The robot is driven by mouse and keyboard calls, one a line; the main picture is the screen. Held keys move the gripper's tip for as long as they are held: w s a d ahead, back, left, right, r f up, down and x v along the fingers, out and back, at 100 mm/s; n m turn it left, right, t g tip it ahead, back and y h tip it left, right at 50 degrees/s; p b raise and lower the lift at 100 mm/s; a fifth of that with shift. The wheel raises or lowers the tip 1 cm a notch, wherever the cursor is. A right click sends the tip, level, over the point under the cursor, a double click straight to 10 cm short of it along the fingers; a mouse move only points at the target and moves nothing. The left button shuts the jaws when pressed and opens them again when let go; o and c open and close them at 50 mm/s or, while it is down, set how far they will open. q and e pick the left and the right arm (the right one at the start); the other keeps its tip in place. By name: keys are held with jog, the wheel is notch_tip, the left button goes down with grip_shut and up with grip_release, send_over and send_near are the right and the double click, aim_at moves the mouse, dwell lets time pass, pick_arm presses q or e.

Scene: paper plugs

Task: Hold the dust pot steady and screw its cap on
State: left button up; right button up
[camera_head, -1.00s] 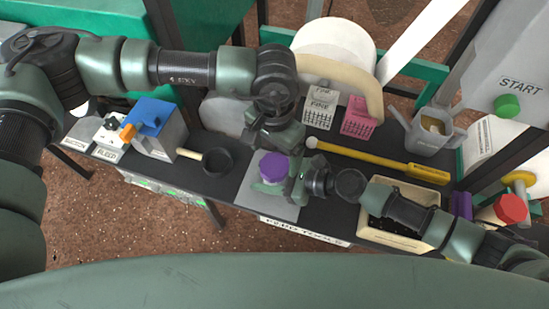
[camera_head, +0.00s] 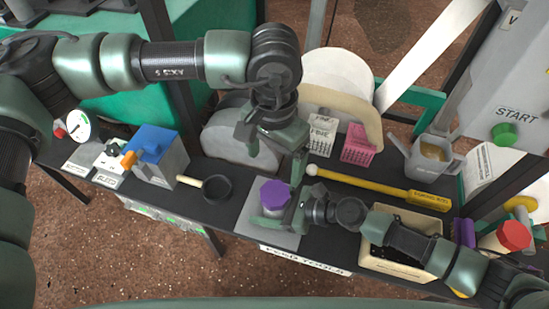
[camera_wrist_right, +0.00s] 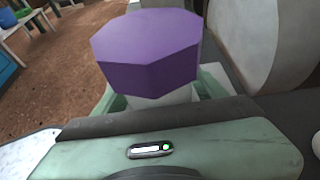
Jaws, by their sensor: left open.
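The dust pot has a purple eight-sided cap (camera_head: 275,193) on top and stands on a grey plate (camera_head: 258,228) at the front of the bench. In the right wrist view the cap (camera_wrist_right: 148,52) sits over the pot's pale body (camera_wrist_right: 180,94); I cannot tell how tightly it is seated. My right gripper (camera_head: 272,219) comes in from the right, low down, with its green fingers on either side of the pot's body, shut on it. My left gripper (camera_head: 272,158) is open and empty, above and behind the cap, clear of it.
A black pan (camera_head: 217,188) and a blue-topped box (camera_head: 155,143) stand left. White (camera_head: 322,132) and pink (camera_head: 358,145) baskets and a yellow-handled tool (camera_head: 375,186) lie behind and right. A cream tray (camera_head: 385,262) is under my right arm.

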aim_at(275, 203)
jog(key=p+v, duration=0.1)
jog(key=v, duration=0.7)
jog(key=shift+a, duration=0.1)
dwell(0.5)
